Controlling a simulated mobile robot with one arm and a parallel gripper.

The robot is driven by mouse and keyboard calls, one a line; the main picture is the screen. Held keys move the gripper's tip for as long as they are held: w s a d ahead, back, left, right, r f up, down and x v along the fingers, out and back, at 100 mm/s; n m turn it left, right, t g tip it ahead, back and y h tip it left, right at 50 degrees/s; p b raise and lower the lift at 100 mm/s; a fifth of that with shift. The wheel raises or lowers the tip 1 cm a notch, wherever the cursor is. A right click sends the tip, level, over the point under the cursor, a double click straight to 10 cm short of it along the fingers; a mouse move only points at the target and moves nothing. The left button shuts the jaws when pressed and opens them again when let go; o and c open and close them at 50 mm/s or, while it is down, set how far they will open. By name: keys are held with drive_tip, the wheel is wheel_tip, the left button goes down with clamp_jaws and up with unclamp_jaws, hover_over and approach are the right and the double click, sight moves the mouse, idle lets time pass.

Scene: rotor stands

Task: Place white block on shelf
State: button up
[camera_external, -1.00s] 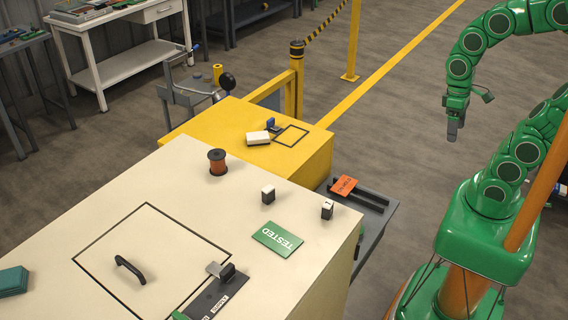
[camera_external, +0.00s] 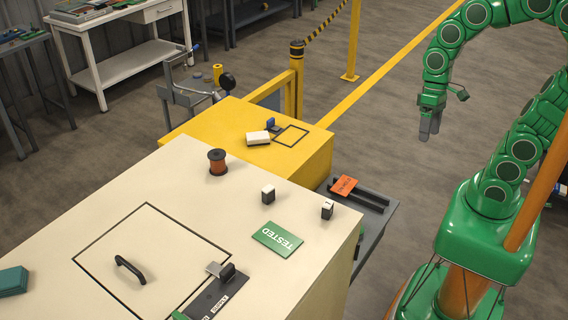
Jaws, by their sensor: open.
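A white block (camera_external: 258,138) lies on the yellow cabinet top (camera_external: 222,122), beside a black square outline and a small blue item (camera_external: 271,124). Two small white-topped dark blocks, one (camera_external: 268,195) and another (camera_external: 327,209), stand on the cream cabinet top. Which one the task means I cannot tell. My gripper (camera_external: 429,136) hangs from the green arm over the floor, to the right of the yellow cabinet. It is open, empty and well apart from every block. The shelf may be the grey ledge (camera_external: 375,215) beside the cream cabinet or the white table's lower shelf (camera_external: 135,62); I cannot tell.
The cream cabinet top (camera_external: 110,200) bears a copper spool (camera_external: 217,162), a green TESTED card (camera_external: 277,239), a black handle (camera_external: 130,270) and a dark clamp plate (camera_external: 214,297). An orange tag (camera_external: 344,185) lies on the grey ledge. A yellow post (camera_external: 296,80) rises behind the yellow cabinet.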

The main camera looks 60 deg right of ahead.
sight(260, 134)
drive_tip(key=w+a+r+m+y, duration=0.2)
drive_tip(key=w+a+m+y, duration=0.3)
drive_tip(key=w+a, duration=0.9)
drive_tip(key=w+f+m+t+y, duration=0.2)
drive_tip(key=w+m+t+y, duration=0.3)
drive_tip(key=w, duration=1.3)
drive_tip(key=w+d+f+m+t, duration=0.2)
drive_tip(key=w+f+m, duration=0.2)
drive_tip(key=w, duration=0.3)
drive_tip(key=w+d+f+m+t, duration=0.1)
drive_tip(key=w+d+f+m, duration=0.1)
drive_tip(key=w+f+m, duration=0.4)
drive_tip(key=w+d+f+m+t+h, duration=0.1)
drive_tip(key=w+d+f+m, duration=0.1)
drive_tip(key=w+d+f, duration=0.1)
drive_tip(key=w+d+f+m+t+h, duration=0.1)
drive_tip(key=w+d+f+m, duration=0.1)
drive_tip(key=w+d+f, duration=0.1)
drive_tip(key=w+d+f+m+t+h, duration=0.1)
drive_tip(key=w+d+f+m, duration=0.1)
drive_tip(key=d+f, duration=0.2)
drive_tip(key=shift+w+d+f, duration=0.1)
drive_tip(key=shift+w+f, duration=0.3)
drive_tip(key=shift+f, duration=0.1)
drive_tip(key=shift+w+r+x, duration=0.15)
drive_tip(key=shift+x, duration=1.8)
drive_tip(key=shift+w+r+x, duration=0.1)
drive_tip(key=shift+r+x, duration=0.05)
drive_tip(key=shift+x, duration=1.75)
